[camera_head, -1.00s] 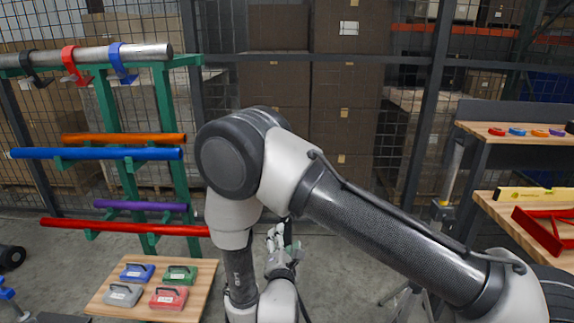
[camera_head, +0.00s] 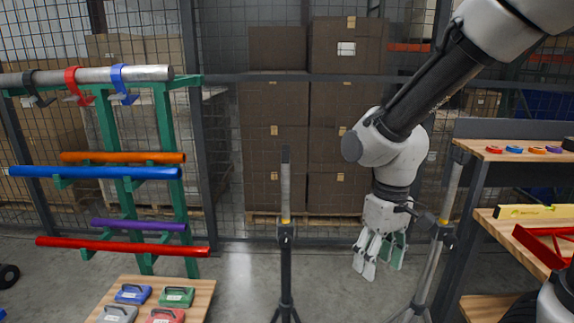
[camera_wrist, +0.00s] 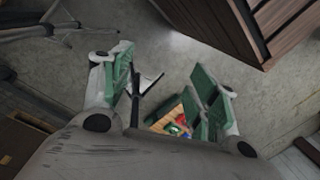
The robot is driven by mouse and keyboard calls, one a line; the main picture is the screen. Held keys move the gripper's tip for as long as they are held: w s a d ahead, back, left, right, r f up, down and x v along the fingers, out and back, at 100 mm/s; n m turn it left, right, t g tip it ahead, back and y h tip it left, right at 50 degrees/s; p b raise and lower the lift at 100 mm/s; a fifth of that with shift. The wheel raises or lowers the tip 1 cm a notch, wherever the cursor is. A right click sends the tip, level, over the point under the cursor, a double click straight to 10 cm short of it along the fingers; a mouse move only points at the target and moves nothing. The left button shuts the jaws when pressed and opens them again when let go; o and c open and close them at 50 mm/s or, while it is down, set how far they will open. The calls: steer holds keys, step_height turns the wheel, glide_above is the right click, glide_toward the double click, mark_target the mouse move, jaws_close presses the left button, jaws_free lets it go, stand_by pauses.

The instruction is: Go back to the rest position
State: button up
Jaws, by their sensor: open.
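My gripper (camera_head: 379,254) hangs at the end of my raised arm in the head view, right of centre, fingers pointing down. It is open and empty, in the air above the grey floor. In the wrist view my gripper (camera_wrist: 168,95) shows its green finger pads apart with nothing between them. Behind the pads, far below, a small part of the wooden board with coloured cases (camera_wrist: 178,122) shows.
A stand (camera_head: 286,240) rises left of my gripper, and another stand (camera_head: 437,235) is close on its right. A workbench (camera_head: 500,222) is at the right. A green rack (camera_head: 167,150) holds coloured bars at the left. The wooden board (camera_head: 203,297) bears several cases. Stacked boxes (camera_head: 346,115) stand behind.

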steer(key=s+d+r+m+t, duration=0.2)
steer(key=s+d+r, duration=0.1)
steer(key=d+r, duration=0.4)
steer(key=s+d+r+m+t, duration=0.3)
steer(key=d+r, duration=0.4)
steer(key=d, duration=0.3)
steer(key=shift+s+d+r+m+t+h, duration=0.3)
steer(key=shift+s+d, duration=0.05)
